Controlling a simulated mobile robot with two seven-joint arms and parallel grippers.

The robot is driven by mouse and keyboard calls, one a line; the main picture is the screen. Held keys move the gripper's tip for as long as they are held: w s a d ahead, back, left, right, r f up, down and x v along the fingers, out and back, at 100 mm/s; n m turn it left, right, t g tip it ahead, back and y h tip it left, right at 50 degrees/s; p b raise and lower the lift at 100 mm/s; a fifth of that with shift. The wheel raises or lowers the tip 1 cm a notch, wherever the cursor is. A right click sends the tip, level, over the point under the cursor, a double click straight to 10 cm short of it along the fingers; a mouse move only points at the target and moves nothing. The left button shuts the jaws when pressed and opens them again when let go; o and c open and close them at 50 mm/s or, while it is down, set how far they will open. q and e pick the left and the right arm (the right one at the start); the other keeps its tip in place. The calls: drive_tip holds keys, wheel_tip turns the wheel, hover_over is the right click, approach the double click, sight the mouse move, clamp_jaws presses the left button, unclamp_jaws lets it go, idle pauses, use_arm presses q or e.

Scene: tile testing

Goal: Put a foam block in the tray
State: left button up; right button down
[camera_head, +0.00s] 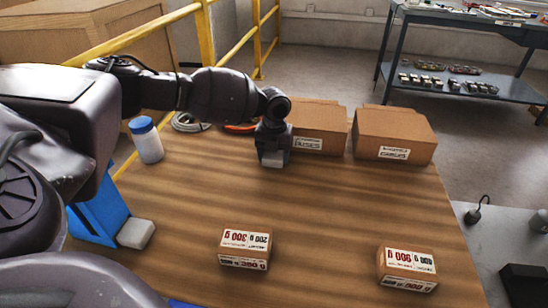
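My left gripper (273,157) points down over the far middle of the wooden table (330,205). A pale grey foam block (272,160) shows between its fingertips, low at the table top. I cannot tell whether the fingers press on it. A second pale block (136,233) lies at the table's left side, beside a blue panel-like object (98,216) partly hidden by my arm. A blue edge (184,303) shows at the bottom. Either blue thing may be the tray; I cannot tell. My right gripper is not in view.
Two cardboard boxes (318,129) (394,135) stand at the back, the left one close behind my gripper. A white bottle with a blue cap (147,140) stands back left. Two small labelled boxes (245,249) (408,268) lie in front. The table's middle is clear.

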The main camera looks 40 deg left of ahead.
use_arm(q)
drive_tip(key=shift+c, duration=1.4)
drive_tip(key=shift+r, duration=0.1)
